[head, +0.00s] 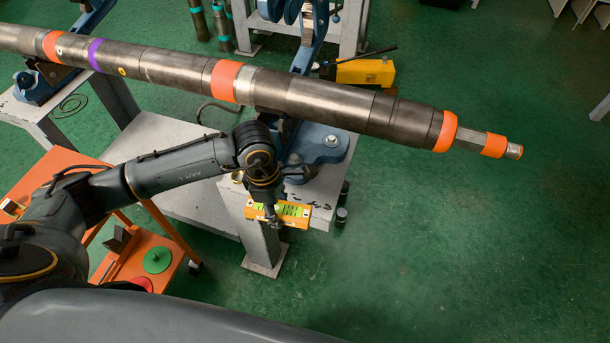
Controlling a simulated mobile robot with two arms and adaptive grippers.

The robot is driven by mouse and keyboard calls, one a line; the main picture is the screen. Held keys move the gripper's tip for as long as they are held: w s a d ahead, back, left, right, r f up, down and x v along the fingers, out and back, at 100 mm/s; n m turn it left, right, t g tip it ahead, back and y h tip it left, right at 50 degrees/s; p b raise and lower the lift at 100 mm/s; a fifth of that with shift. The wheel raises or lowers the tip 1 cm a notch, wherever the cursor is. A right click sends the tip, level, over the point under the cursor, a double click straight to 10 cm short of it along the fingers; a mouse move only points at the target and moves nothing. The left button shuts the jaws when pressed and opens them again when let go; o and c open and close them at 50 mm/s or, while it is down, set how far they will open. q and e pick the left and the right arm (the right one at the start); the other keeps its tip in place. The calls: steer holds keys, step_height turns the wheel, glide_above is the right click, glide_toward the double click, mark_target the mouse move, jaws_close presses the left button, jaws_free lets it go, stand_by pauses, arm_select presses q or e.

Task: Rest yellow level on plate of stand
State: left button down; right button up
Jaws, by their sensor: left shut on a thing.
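The yellow level (297,211), with light green parts along its upper side, is at the front edge of the grey plate (322,187) of the near stand. My left gripper (272,218) points down and is shut on the level, covering its left part. The level lies roughly along the plate's front edge. I cannot tell whether it touches the plate or hangs just above or in front of it. My right gripper is not in view.
A long steel pipe (170,68) with orange and purple bands crosses above, held in blue vises (318,146). An orange cart (128,262) with a green disc stands at lower left. A yellow tool (365,72) is behind. Green floor at right is clear.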

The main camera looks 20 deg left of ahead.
arm_select(q)
steer(key=n, duration=0.1)
steer(key=w+n, duration=0.1)
steer(key=shift+d+n, duration=0.15)
steer(key=shift+n, duration=0.25)
steer(key=w+d+n+t+y, duration=0.1)
steer(key=w+n, duration=0.3)
steer(key=n, duration=0.9)
steer(key=n+g+y+b, duration=0.1)
steer(key=n+y+b, duration=0.1)
steer(key=n, duration=1.7)
glide_above(303, 202)
steer(key=f+b, duration=0.1)
steer(key=f, duration=0.1)
steer(key=f+b, duration=0.4)
steer(key=f, duration=0.1)
steer(key=shift+d, duration=0.25)
steer(key=shift+f+b, duration=0.6)
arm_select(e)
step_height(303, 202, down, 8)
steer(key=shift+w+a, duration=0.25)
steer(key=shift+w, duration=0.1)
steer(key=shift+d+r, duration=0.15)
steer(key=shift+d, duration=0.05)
arm_select(q)
steer(key=shift+f, duration=0.4)
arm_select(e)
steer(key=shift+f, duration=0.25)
